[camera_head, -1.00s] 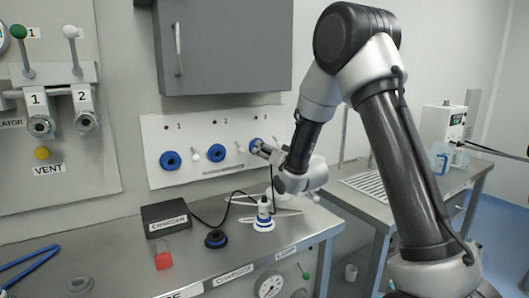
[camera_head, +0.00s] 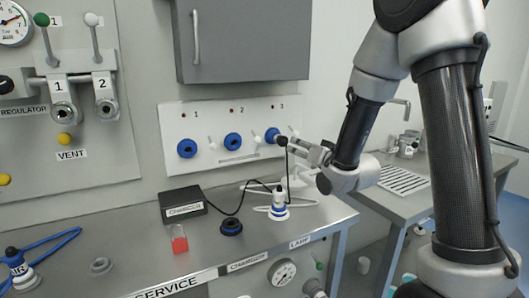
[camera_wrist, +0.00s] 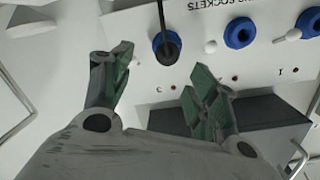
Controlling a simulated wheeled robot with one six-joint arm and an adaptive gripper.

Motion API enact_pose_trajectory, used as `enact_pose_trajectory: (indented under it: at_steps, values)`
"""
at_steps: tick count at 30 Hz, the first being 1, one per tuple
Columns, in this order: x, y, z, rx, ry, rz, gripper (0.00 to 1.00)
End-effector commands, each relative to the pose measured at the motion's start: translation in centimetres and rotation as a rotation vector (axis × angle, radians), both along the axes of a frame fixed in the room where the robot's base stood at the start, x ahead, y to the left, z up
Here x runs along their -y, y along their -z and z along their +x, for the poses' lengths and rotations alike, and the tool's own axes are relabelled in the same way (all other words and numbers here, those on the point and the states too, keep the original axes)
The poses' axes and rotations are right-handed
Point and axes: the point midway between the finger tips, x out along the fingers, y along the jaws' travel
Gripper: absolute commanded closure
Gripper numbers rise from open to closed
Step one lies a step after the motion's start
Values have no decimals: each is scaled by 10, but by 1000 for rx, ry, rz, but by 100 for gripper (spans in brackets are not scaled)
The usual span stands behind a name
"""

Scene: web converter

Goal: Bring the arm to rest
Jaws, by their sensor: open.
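My gripper (camera_head: 308,148) is in front of the white charging socket panel (camera_head: 222,155), close to socket 3. In the wrist view, its two fingers (camera_wrist: 160,88) are spread apart with nothing between them. A black plug (camera_wrist: 168,46) with a dark cable sits in a blue socket (camera_wrist: 158,58) just beyond the fingertips, apart from them. In the head view this is blue socket 3 (camera_head: 271,134), with the black plug (camera_head: 282,141) in it. My arm is bent and reaches in from the right.
A charger box (camera_head: 183,203), a white lamp with a blue ring (camera_head: 279,206), a dark blue ring (camera_head: 231,226) and a red container (camera_head: 179,238) stand on the steel bench (camera_head: 130,255). A grey cabinet (camera_head: 243,42) hangs above the panel. A second bench (camera_head: 404,181) is at right.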

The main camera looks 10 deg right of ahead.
Motion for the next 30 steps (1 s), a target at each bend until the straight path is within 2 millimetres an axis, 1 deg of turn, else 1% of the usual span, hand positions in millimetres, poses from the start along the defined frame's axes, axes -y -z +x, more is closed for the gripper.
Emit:
enact_pose_trajectory:
  at_steps: [1,2,5,8,11,12,14,15,17,18,21,24,25,27,30]
  values:
    - [8,-9,-4,-26,18,-37,41]
    - [14,-12,-8,-56,30,-67,41]
    - [38,-21,-31,-182,72,-179,41]
    - [62,-27,-69,-330,101,-283,41]
    - [83,-30,-118,-483,109,-371,41]
    - [90,-31,-142,-546,107,-401,41]
    - [99,-32,-179,-639,95,-441,41]
    - [103,-32,-204,-699,83,-463,41]
    - [108,-32,-240,-780,62,-491,41]
    - [110,-31,-263,-830,45,-507,41]
    - [112,-30,-310,-928,3,-534,41]
    - [112,-29,-340,-989,-27,-548,41]
    - [112,-29,-346,-1000,-33,-550,41]
    - [112,-29,-353,-1018,-42,-554,41]
    - [112,-28,-355,-1024,-46,-555,41]
